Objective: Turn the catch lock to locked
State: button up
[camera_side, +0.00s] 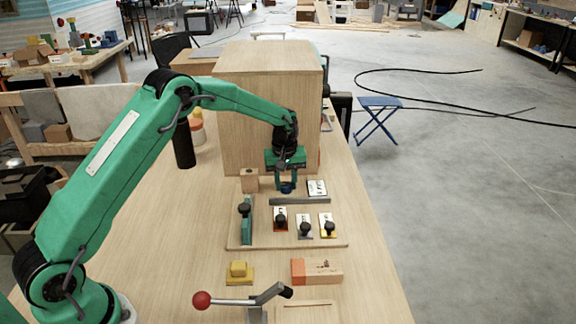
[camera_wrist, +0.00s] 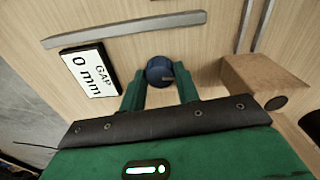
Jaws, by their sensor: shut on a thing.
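A small round blue knob (camera_wrist: 160,71), which appears to be the catch lock, sits on the wooden board (camera_side: 262,240) near its back edge. It also shows low between my fingers in the side view (camera_side: 287,188). My gripper (camera_wrist: 160,84) is shut on the blue knob, one green finger on each side. A short grey mark shows on the knob's right side in the wrist view. I cannot read from it whether the knob stands at locked. A white card (camera_wrist: 90,70) reading "GAP 0 mm" lies left of the knob in the wrist view.
A wooden block (camera_side: 250,180) stands close beside my gripper, before a large wooden box (camera_side: 265,110). A grey bar (camera_side: 300,201) and several black knobs (camera_side: 281,219) lie nearer on the board. A red-balled lever (camera_side: 202,300) is at the front. The table's left is mostly clear.

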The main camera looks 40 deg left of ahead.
jog(key=m, duration=0.3)
jog(key=shift+a+m, duration=0.15)
jog(key=shift+m, duration=0.25)
jog(key=m, duration=0.4)
jog(key=shift+m, duration=0.3)
jog(key=m, duration=0.4)
jog(key=shift+a+g, duration=0.15)
jog(key=shift+g, duration=0.15)
jog(key=shift+m, duration=2.2)
jog(key=o, duration=1)
jog(key=shift+c, duration=0.2)
jog(key=shift+w, duration=0.1)
